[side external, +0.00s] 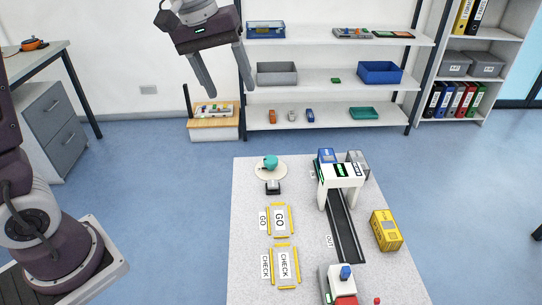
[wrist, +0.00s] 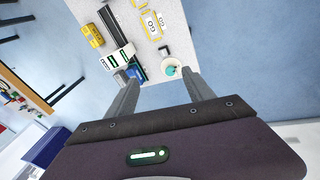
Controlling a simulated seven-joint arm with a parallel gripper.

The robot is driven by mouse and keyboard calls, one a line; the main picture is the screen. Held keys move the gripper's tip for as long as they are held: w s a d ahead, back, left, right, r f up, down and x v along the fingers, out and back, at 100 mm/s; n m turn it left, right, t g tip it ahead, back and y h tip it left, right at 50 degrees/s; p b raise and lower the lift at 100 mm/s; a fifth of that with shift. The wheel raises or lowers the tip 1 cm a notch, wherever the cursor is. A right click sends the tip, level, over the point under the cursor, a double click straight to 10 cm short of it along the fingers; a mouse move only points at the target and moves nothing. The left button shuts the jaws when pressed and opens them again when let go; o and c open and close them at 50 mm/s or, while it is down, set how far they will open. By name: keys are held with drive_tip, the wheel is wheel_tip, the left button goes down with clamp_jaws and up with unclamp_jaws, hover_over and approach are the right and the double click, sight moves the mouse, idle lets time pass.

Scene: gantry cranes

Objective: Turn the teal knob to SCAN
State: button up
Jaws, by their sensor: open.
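The teal knob (side external: 270,162) sits on a round cream plate (side external: 258,174) at the far left corner of the white table. No SCAN marking can be read at this size. My gripper (side external: 231,92) is open and empty, high above the floor and well apart from the knob in the side view. In the wrist view, my gripper (wrist: 161,76) has its two fingers spread, and the teal knob (wrist: 170,70) appears between the tips, some way off. Which way the knob points cannot be told.
GO and CHECK cards (side external: 285,265) lie at the left. Shelves (side external: 340,78) stand behind.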

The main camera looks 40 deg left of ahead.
drive_tip(key=w+a+f+n, duration=0.2)
drive_tip(key=w+f, duration=0.3)
drive_tip(key=w, duration=0.2)
drive_tip(key=n+g+y, duration=0.1)
drive_tip(key=n+g, duration=0.2)
hover_over(271, 159)
wheel_tip(271, 159, down, 19)
drive_tip(key=shift+a+f, duration=0.1)
drive_tip(key=shift+f, duration=0.05)
wheel_tip(271, 159, down, 7)
drive_tip(key=shift+f, duration=0.1)
clamp_jaws()
